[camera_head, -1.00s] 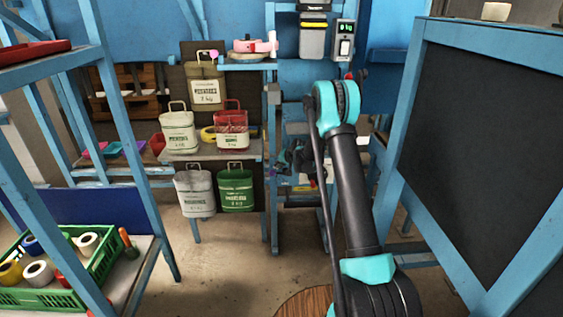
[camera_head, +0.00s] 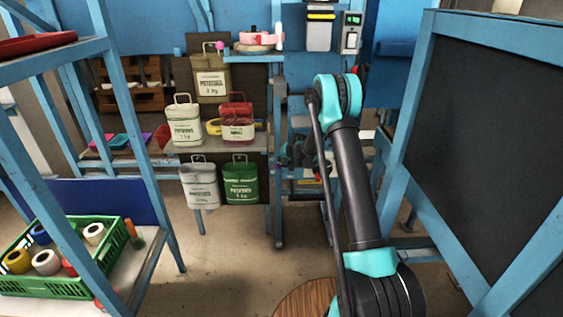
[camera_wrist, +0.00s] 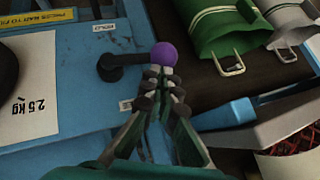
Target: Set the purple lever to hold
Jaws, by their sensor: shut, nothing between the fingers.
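The purple lever knob (camera_wrist: 164,54) sits at the end of a short black lever arm (camera_wrist: 128,60) on a blue panel (camera_wrist: 80,125) in the wrist view. The lever points right from its pivot. One small white label (camera_wrist: 102,28) lies above the pivot, its upside-down lettering too small to read surely. Another label (camera_wrist: 126,105) lies below it. My gripper (camera_wrist: 160,76) is shut and empty, its fingertips just below the knob; I cannot tell whether they touch it. In the head view my gripper (camera_head: 296,152) is small and dark beside the blue frame, and the lever is not clear.
A green sack (camera_wrist: 222,25) and a pale sack (camera_wrist: 290,18) lie right of the knob in the wrist view. A framed dark board (camera_head: 490,120) stands close on the right.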

